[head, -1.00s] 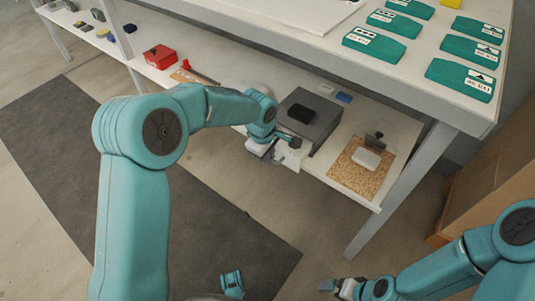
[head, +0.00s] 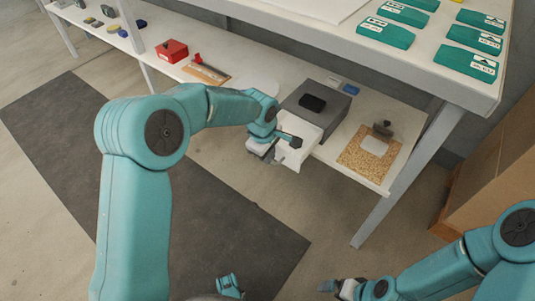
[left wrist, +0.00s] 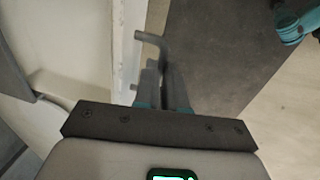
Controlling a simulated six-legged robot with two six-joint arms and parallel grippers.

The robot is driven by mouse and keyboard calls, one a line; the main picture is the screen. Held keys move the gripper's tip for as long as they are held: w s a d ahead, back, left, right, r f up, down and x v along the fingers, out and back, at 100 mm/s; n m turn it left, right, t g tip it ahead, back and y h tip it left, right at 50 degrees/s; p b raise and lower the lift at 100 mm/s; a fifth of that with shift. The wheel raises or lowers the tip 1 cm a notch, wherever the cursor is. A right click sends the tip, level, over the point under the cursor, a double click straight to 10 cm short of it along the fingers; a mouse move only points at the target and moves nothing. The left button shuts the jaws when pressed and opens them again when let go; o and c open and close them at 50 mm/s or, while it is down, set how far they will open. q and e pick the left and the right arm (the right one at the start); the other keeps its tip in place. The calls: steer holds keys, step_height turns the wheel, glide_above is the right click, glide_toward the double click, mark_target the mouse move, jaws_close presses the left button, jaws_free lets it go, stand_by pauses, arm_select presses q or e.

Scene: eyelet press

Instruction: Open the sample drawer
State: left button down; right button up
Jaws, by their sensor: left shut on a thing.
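The sample drawer's grey housing (head: 333,110) stands on the lower shelf with a small black block (head: 312,103) on top. Its white drawer (head: 306,128) sticks out of the front, partly open. My left gripper (head: 284,145) is at the drawer's front, shut on the drawer handle. In the left wrist view, the bent grey handle (left wrist: 153,42) shows at the tips of my left gripper (left wrist: 163,85), beside the pale drawer front (left wrist: 128,45). The gripper hides part of the drawer front. My right gripper (head: 340,286) is low at the bottom, apart from the shelf; its jaws are too small to read.
A cork mat (head: 355,160) with a stamp-like item lies right of the housing. A red box (head: 172,51) and a white disc (head: 258,88) lie to the left. The table leg (head: 405,180) and a cardboard box (head: 490,200) stand at right.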

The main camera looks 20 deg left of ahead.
arm_select(q)
steer(key=shift+w+r, duration=0.1)
steer(key=shift+w, duration=0.05)
steer(key=c, duration=1.2)
jaws_free()
step_height(320, 180, up, 16)
steer(key=s+p, duration=0.2)
steer(key=p, duration=0.3)
steer(key=shift+s+a+p, duration=0.3)
steer(key=shift+s+a, duration=0.05)
steer(key=shift+a, duration=0.05)
